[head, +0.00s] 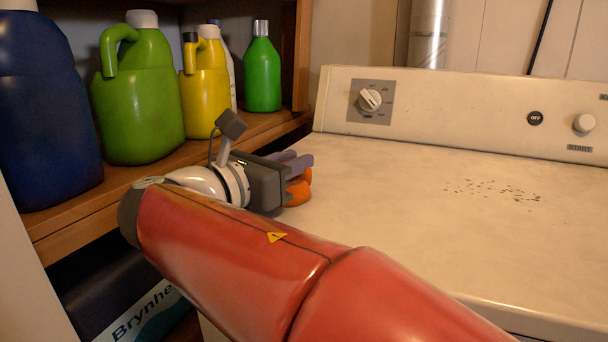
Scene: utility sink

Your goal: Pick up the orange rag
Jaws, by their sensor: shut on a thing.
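The orange rag (297,190) shows as a small bright orange patch at the left edge of the washer top. My gripper (300,172) is at the rag, its purple-grey fingers shut on it. The gripper's dark body and my red arm hide much of the rag. I cannot tell whether the rag still touches the washer top.
The washer top (400,220) is wide and clear to the right, with dark specks on it. Its control panel (450,110) rises behind. On the wooden shelf (70,215) at left stand a blue jug (45,110), a green jug (145,100), a yellow jug (205,90) and a green bottle (262,75).

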